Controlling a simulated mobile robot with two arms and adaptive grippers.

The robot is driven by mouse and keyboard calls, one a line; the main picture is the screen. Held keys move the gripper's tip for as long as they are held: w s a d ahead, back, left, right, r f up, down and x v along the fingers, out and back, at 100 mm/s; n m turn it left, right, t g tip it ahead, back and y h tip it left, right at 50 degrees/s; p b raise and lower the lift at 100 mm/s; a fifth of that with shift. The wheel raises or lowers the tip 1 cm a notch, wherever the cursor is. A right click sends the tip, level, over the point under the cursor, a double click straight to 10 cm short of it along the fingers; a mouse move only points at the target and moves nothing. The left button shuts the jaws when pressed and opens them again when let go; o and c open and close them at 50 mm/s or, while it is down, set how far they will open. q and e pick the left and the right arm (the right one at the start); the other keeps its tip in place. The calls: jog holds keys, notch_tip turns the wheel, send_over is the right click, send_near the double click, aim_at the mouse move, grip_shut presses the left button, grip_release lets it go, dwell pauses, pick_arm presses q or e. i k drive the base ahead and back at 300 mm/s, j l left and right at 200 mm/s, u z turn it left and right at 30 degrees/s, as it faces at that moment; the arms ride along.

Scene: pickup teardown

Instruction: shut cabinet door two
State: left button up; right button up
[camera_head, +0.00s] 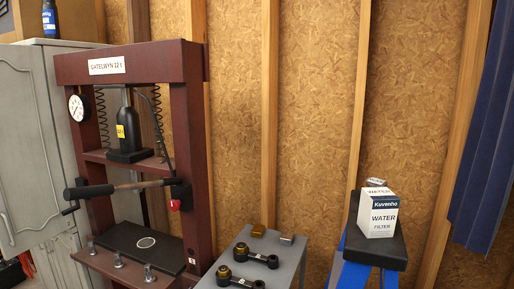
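A worn grey cabinet (38,140) stands at the left edge, cut off by the frame. One panelled grey door with a curved handle (7,228) at its lower left shows. No number marks it, so I cannot tell whether it is door two. I also cannot tell from this view whether it is fully shut. The press frame hides the cabinet's right side. Neither of my grippers is in view.
A dark red press (188,130) labelled "GATELWYN 12 t" stands right of the cabinet. A grey bench (285,262) holds dark metal parts. A water filter box (378,212) sits on a black-topped blue stand. A blue bottle (49,18) stands atop the cabinet.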

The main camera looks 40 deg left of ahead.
aim_at(33, 185)
jog(key=u, duration=2.7)
